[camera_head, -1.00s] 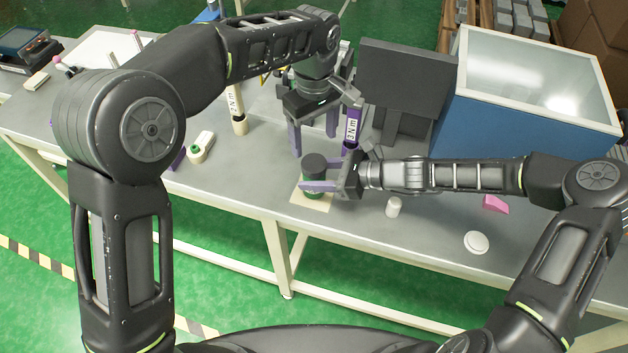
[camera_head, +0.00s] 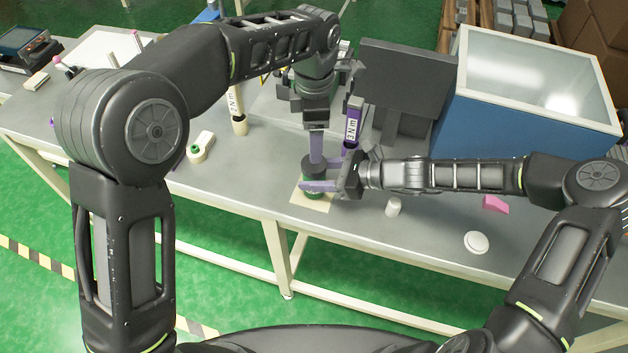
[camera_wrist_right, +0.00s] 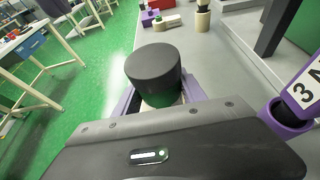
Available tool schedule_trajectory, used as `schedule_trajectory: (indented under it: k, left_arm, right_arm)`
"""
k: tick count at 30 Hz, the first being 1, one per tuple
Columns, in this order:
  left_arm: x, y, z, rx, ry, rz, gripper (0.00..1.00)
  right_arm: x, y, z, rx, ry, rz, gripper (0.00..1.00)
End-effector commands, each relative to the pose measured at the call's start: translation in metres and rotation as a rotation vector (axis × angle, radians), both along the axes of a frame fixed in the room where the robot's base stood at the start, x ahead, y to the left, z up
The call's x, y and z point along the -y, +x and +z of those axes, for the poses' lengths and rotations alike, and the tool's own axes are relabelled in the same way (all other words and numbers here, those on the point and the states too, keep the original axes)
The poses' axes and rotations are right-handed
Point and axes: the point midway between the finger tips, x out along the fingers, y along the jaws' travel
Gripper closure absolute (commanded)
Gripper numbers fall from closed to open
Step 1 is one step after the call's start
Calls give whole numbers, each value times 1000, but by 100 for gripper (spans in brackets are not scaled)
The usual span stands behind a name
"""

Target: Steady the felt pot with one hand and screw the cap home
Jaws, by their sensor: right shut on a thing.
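The felt pot (camera_head: 314,195) is a small green pot standing on a cream pad (camera_head: 322,205) near the bench's front edge. A dark round cap (camera_head: 314,163) sits on top of it; it also shows in the right wrist view (camera_wrist_right: 154,70). I cannot tell how far it is screwed on. My right gripper (camera_head: 322,187) comes from the right and is shut on the pot below the cap. My left gripper (camera_head: 316,157) points down at the cap from above and behind. Its purple fingers overlap edge-on, so their gap is hidden. No left finger shows in the right wrist view.
A purple holder marked in N m (camera_head: 352,128) stands just behind my right gripper. A dark panel (camera_head: 405,85) and a blue box (camera_head: 530,130) stand behind it. A small white cylinder (camera_head: 393,207) and a white disc (camera_head: 476,242) lie right.

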Motion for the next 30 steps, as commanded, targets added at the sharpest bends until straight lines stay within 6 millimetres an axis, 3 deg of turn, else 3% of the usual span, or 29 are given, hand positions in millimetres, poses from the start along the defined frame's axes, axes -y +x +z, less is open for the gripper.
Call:
schedule_trajectory:
  k: [5,18,30]
  left_arm:
    - [0,0,-13,-3,2,-1,29]
    - [-1,-1,-71,-3,2,-1,29]
    - [0,0,-79,0,0,-2,29]
  right_arm:
    - [0,0,0,0,0,0,100]
    - [0,0,0,0,0,0,100]
    - [0,0,0,0,0,0,100]
